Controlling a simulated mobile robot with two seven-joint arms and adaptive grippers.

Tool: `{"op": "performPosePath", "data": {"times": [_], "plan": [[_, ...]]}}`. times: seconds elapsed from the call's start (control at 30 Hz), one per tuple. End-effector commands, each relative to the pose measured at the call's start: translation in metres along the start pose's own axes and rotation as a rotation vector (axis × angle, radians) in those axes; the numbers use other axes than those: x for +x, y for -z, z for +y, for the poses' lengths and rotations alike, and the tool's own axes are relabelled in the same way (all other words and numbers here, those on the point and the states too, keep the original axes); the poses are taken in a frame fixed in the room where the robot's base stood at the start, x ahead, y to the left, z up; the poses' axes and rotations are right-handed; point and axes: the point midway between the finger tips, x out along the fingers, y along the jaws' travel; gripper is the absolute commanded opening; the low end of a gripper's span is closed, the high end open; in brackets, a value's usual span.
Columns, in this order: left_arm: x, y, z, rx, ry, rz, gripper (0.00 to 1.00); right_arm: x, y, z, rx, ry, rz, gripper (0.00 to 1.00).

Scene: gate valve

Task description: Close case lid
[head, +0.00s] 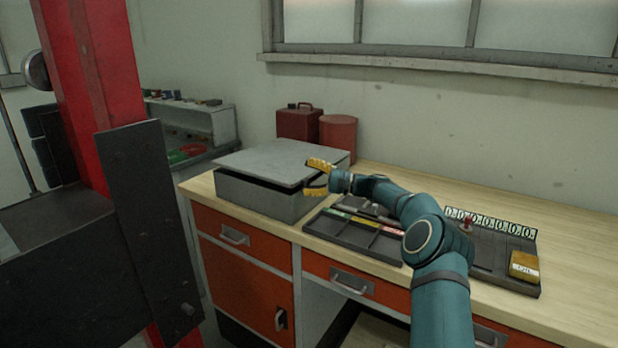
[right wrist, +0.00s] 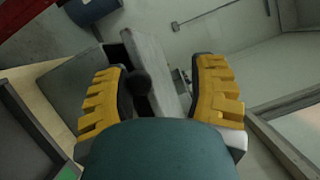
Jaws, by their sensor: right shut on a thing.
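The grey case (head: 255,198) stands on the left part of the workbench. Its flat grey lid (head: 275,160) lies over it almost level, with a dark gap between lid and case along the front. My right gripper (head: 318,178) is at the lid's right front edge, one yellow finger above it and one below. In the right wrist view, my right gripper (right wrist: 162,95) has the lid's edge (right wrist: 158,65) and a dark rounded part between its fingers. The exact contact is partly hidden. My left gripper is not in view.
A dark divided tray (head: 350,238) lies right of the case, under my right arm. A red box (head: 298,122) and red canister (head: 338,135) stand behind the case. A red post (head: 90,80) rises at left. The bench's right rear (head: 580,235) is clear.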

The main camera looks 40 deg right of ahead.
Motion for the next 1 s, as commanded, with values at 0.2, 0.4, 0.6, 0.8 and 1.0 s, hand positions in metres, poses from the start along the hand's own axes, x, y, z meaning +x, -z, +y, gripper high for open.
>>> {"op": "performPosePath", "data": {"times": [0.2,0.4,0.6,0.8,1.0], "plan": [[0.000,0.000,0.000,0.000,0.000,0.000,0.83,-0.023,0.000,-0.002,-0.002,0.002,0.001,0.53],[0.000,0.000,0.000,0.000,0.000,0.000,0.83,-0.065,0.001,-0.001,-0.001,0.002,0.003,0.53],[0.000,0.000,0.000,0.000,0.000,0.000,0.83,-0.100,0.001,0.000,0.000,0.001,0.004,0.53],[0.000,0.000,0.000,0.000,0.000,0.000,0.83,-0.118,0.001,0.000,0.001,0.000,0.003,0.53],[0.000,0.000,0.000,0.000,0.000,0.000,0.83,-0.121,0.001,0.000,0.001,0.000,0.002,0.53]]}}
